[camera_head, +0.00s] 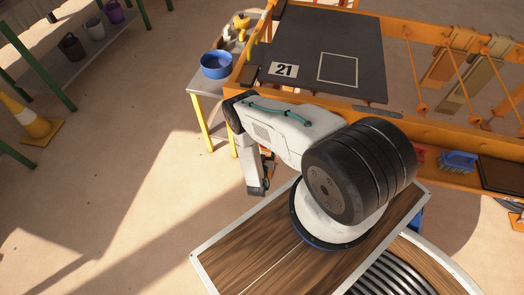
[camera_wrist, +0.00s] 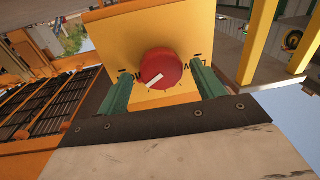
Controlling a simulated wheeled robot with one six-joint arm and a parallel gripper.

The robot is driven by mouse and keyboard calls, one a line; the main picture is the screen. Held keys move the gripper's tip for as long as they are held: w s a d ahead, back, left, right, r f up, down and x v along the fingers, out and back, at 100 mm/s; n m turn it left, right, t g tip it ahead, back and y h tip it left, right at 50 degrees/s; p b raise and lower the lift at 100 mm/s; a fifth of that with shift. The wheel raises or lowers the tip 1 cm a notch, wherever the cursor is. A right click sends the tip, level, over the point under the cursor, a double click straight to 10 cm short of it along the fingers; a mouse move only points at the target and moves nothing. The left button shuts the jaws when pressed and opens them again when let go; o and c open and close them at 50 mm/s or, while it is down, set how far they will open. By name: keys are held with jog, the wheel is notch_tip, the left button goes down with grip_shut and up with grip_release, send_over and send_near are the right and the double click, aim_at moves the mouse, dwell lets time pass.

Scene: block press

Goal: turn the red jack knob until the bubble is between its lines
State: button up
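The red jack knob (camera_wrist: 161,69) sits on a yellow panel (camera_wrist: 110,30) in the wrist view. Its white pointer mark points down and to the left. My gripper (camera_wrist: 160,73) is open, with one green finger to the left of the knob and the other to its right. Gaps show between the fingers and the knob in this view; how deep the fingers reach along it I cannot tell. Dark lettering beside the knob is partly covered. In the head view my arm hides the knob. I cannot make out the bubble or its lines in either view.
In the head view a dark board (camera_head: 335,35) marked 21 lies on the orange frame. A blue bowl (camera_head: 216,65) stands on a side table to its left. A blue brush (camera_head: 457,160) lies right of my arm.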

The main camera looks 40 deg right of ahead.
jog(key=v, duration=0.7)
jog(key=shift+s+a, duration=0.3)
